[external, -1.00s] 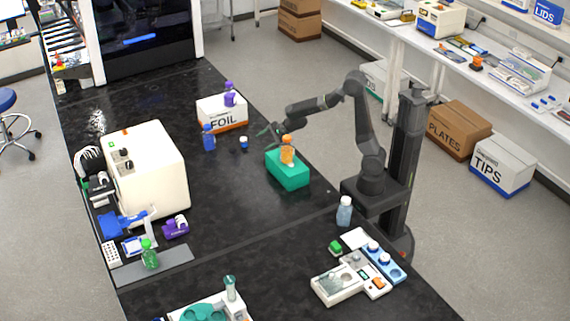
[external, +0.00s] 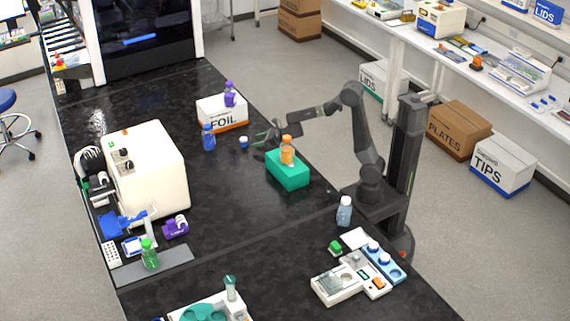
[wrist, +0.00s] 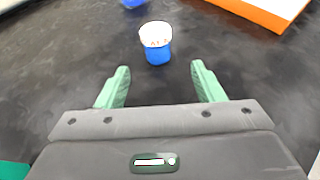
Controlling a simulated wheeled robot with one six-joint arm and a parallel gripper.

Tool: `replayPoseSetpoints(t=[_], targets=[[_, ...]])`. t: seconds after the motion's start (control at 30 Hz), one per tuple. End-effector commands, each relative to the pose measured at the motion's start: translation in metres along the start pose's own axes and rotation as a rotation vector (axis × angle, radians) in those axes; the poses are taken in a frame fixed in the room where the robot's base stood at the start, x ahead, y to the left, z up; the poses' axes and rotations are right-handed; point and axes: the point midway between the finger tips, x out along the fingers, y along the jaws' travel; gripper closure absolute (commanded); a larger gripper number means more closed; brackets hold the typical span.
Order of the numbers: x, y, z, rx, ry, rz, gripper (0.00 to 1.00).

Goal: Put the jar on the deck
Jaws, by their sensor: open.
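The small blue jar with a white lid (external: 244,142) stands upright on the black bench. In the wrist view the jar (wrist: 156,44) is just beyond the fingertips, roughly centred between them. My gripper (external: 258,138) is open and empty, low over the bench to the right of the jar. Its two green fingers (wrist: 160,70) are spread apart in the wrist view, and the jar is not between them. A flat grey plate (external: 180,258), which may be the deck, lies at the left bench edge with a green bottle on it.
A teal block (external: 288,172) with an orange bottle (external: 287,150) on it stands close to my gripper. A blue bottle (external: 209,138) is left of the jar. The FOIL box (external: 222,114) with a purple bottle on top is behind. The bench centre is clear.

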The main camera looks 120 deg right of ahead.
Motion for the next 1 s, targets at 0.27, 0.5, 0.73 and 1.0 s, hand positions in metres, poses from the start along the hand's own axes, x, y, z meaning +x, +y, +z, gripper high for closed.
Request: replayPoseSetpoints(t=[0.27, 0.5, 0.73, 1.0], targets=[[0.028, 0.0, 0.001, 0.0, 0.0, 0.0, 0.38], [0.047, 0.003, 0.013, -0.001, 0.001, 0.001, 0.38], [0.075, 0.003, 0.017, -0.002, 0.001, 0.001, 0.38], [0.081, 0.003, 0.017, -0.002, 0.0, 0.0, 0.38]])
